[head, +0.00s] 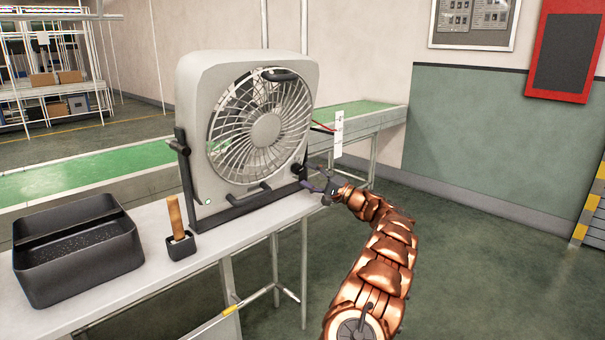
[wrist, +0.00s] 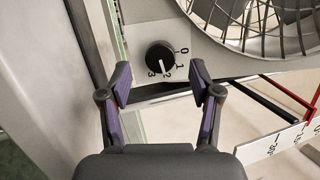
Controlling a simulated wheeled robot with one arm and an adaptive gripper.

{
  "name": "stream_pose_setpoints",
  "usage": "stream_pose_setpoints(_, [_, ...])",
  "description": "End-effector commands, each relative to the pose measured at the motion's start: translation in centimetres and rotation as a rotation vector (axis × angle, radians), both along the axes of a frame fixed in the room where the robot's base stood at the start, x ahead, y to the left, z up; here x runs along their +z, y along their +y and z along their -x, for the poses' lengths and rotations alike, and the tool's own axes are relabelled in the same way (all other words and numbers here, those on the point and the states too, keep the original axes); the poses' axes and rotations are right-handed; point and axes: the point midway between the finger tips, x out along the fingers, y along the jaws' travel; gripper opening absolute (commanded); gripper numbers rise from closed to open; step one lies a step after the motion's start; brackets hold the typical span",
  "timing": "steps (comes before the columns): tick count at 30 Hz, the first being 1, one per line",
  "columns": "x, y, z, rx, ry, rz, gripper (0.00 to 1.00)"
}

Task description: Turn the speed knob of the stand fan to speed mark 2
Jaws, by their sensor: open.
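The grey box-shaped stand fan (head: 195,105) stands upright on the white table. In the wrist view its black round speed knob (wrist: 159,57) sits on a light panel (wrist: 150,20) with marks 0, 1, 2 and 3 around its right and lower edge. A small light line on the knob seems to lie near the lower marks; I cannot tell its exact mark. My gripper (wrist: 160,82) is open, its purple-padded fingers apart on either side below the knob, touching nothing visible.
A black tray (head: 75,275) and a small black holder with a wooden handle (head: 175,215) stand on the table (head: 150,285) at left. A white marked strip (head: 338,135) with a red wire is beside the fan. The green conveyor (head: 95,172) runs behind. Floor at right is clear.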

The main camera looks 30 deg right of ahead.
Motion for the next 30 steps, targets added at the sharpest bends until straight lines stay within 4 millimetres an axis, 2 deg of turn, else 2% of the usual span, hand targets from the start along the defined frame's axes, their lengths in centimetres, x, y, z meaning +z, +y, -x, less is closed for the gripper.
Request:
stream_pose_setpoints(6, [-0.9, -2.0, 3.8, -0.001, -0.003, -0.002, 0.63])
stream_pose_setpoints(13, [-1.8, -3.5, 6.6, 0.000, -0.002, 0.001, 0.63])
stream_pose_setpoints(19, [-2.1, -3.9, 7.5, 0.001, -0.001, 0.001, 0.63])
stream_pose_setpoints(30, [-2.1, -3.9, 7.5, 0.001, -0.001, 0.001, 0.63])
